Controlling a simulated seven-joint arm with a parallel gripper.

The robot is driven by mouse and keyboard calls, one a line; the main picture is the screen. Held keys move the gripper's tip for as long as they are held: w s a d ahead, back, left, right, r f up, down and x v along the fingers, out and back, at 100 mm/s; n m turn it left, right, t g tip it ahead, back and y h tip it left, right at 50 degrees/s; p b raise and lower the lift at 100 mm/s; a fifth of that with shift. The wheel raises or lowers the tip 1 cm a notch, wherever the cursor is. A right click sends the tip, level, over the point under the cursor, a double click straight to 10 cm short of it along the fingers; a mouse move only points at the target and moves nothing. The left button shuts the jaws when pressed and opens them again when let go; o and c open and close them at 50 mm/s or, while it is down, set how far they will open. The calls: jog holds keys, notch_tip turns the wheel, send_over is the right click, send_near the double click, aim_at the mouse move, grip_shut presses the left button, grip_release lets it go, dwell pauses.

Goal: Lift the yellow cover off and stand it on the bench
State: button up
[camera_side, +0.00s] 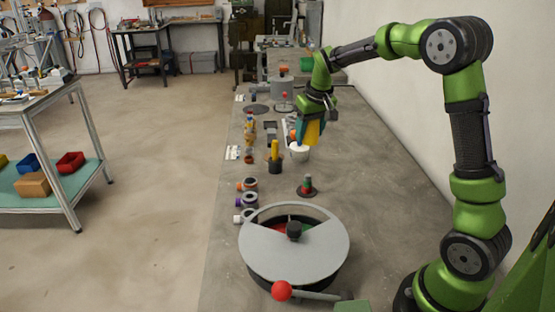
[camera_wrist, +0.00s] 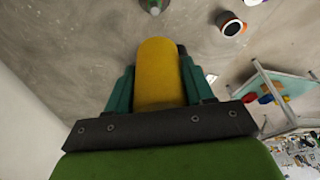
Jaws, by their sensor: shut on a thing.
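My gripper (camera_side: 311,128) is at the far part of the bench, pointing down. Its teal fingers (camera_wrist: 158,88) are shut on the yellow cover (camera_wrist: 157,65), a smooth, rounded piece. In the side view the cover (camera_side: 313,133) is mostly hidden between the fingers. It is just above or behind a white cup (camera_side: 299,153); I cannot tell whether they touch. A second yellow upright piece (camera_side: 274,150) stands in a black cup (camera_side: 275,167) to the left. The grey bench (camera_side: 385,205) runs under all of these.
A round grey-topped turntable (camera_side: 262,250) with a red-knobbed lever (camera_side: 282,291) fills the near bench. A green-and-red peg on a dark base (camera_side: 307,187) stands behind it. Several ring-like parts (camera_side: 249,200) line the left edge. The bench's right side is clear.

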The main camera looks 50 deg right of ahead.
jog(key=shift+r, duration=0.3)
jog(key=a+f+n, duration=0.1)
jog(key=a+f, duration=0.2)
jog(key=f, duration=0.1)
jog(key=w+a+f+n+y, duration=0.1)
jog(key=a+f+n, duration=0.1)
jog(key=a+f, duration=0.2)
jog(key=a+f+n, duration=0.2)
jog(key=a+f, duration=0.1)
jog(key=shift+w+a+f, duration=0.15)
jog(key=shift+f, duration=0.25)
jog(key=shift+w+a+f+n+y, duration=0.1)
jog(key=shift+w+n+y, duration=0.05)
jog(key=shift+n+y, duration=0.2)
jog(key=shift+w+f, duration=0.1)
jog(key=shift+f, duration=2.3)
jog(key=shift+f, duration=0.1)
jog(key=shift+f, duration=0.4)
